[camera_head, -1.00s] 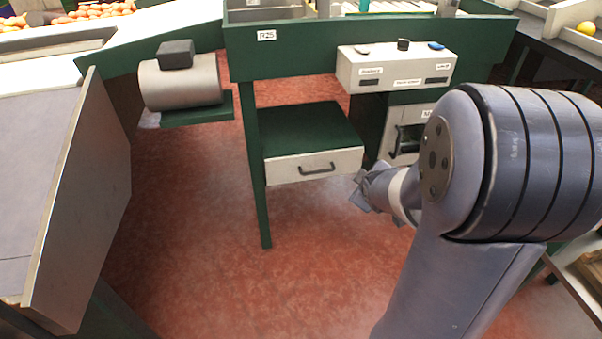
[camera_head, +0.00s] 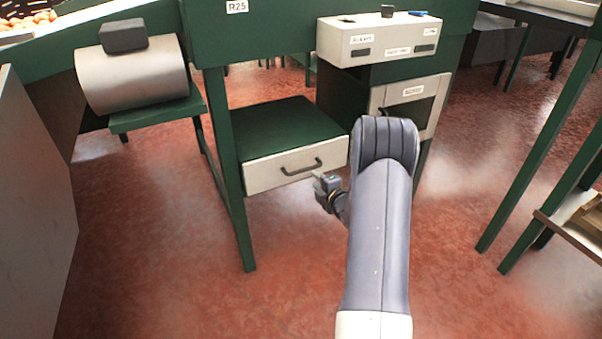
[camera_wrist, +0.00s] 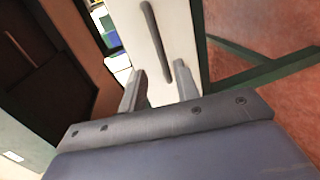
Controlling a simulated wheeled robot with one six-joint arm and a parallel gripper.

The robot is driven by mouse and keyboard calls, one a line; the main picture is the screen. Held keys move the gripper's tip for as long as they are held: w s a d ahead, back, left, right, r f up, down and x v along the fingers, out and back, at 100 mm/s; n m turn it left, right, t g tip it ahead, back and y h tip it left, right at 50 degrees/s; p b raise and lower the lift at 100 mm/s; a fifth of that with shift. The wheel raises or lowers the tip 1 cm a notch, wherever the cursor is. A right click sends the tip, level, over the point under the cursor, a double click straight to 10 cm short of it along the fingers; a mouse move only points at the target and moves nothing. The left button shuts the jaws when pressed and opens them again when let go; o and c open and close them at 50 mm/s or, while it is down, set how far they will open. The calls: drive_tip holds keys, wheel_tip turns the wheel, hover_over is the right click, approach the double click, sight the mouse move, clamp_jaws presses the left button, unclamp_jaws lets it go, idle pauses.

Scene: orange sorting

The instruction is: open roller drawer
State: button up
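A drawer with a white front (camera_head: 268,175) sits under a green top below the table. Its dark bar handle (camera_head: 303,167) is at the middle of the front. My gripper (camera_head: 322,184) is just below and right of the handle, near the front's right end. In the wrist view, my two gripper fingers (camera_wrist: 160,78) are apart, with a dark handle (camera_wrist: 153,35) on a white front (camera_wrist: 128,18) showing between and beyond them. I cannot tell whether they touch it. A second white front (camera_head: 407,92) on the right has a small label I cannot read; my arm partly hides it.
A metal roller (camera_head: 135,75) rests on a green stand at the left. A white control box (camera_head: 378,42) is above the drawers. Green table legs (camera_head: 228,170) stand left of the drawer and at the far right. The red floor (camera_head: 160,270) in front is clear.

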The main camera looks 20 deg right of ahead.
sight(305, 170)
drive_tip(key=b+x, duration=0.1)
drive_tip(key=x, duration=0.8)
drive_tip(key=shift+w, duration=0.25)
clamp_jaws()
